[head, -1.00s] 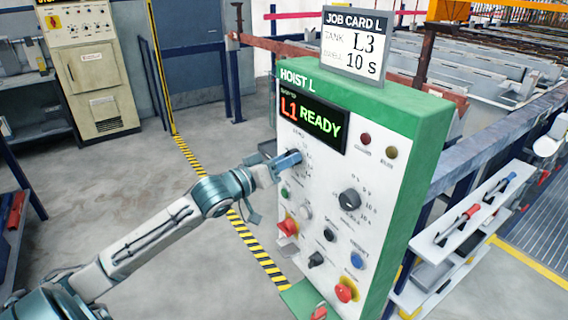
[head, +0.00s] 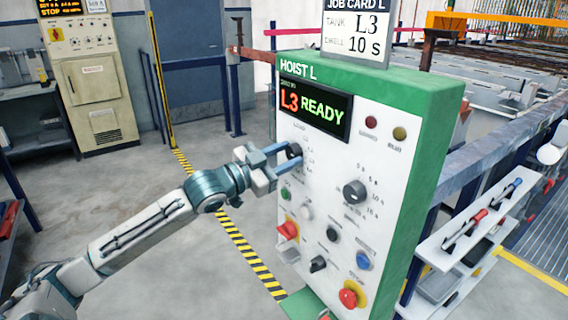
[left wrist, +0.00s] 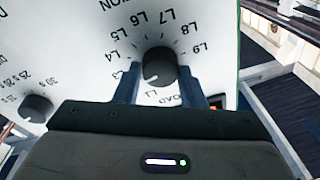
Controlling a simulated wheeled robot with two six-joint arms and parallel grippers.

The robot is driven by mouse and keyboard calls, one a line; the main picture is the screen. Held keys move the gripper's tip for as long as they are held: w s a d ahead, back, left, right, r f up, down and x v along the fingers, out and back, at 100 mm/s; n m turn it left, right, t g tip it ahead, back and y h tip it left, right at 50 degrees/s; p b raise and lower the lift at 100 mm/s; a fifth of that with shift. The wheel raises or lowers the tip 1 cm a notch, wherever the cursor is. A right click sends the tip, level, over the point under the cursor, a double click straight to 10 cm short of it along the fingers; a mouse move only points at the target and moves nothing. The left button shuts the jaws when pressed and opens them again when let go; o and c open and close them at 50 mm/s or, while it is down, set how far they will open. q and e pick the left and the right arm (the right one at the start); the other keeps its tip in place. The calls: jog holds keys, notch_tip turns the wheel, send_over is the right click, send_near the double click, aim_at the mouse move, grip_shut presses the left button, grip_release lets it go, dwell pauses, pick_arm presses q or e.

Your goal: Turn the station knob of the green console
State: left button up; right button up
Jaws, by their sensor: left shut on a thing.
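The green console (head: 432,135) has a white front labelled HOIST L. Its display (head: 315,112) reads "L3 READY". The station knob (head: 293,150) is black and sits below the display; in the left wrist view the knob (left wrist: 158,68) is ringed by labels L1 to L9. My left gripper (head: 284,158) is shut on the station knob, one finger on each side. The knob's white mark points to the lower left in the wrist view, towards the L3 side. The job card (head: 357,35) on top reads tank L3, 10 s. My right gripper is not in view.
The black dwell knob (head: 355,192), a red button (head: 349,297) and a blue button (head: 362,260) are on the same panel. A shelf with tools (head: 470,235) stands right of the console. A beige cabinet (head: 98,85) stands at the back left. Open floor lies left of the console.

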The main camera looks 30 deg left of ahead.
pick_arm(q)
jog(key=shift+m, duration=0.6)
jog(key=shift+r+m+b, duration=0.1)
jog(key=shift+m+b, duration=0.3)
jog(key=shift+b, duration=0.05)
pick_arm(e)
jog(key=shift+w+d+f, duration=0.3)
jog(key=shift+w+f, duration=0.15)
pick_arm(q)
jog(key=shift+h, duration=0.3)
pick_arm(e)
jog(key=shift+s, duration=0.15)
pick_arm(q)
jog(key=o, duration=1)
jog(key=shift+w, duration=0.1)
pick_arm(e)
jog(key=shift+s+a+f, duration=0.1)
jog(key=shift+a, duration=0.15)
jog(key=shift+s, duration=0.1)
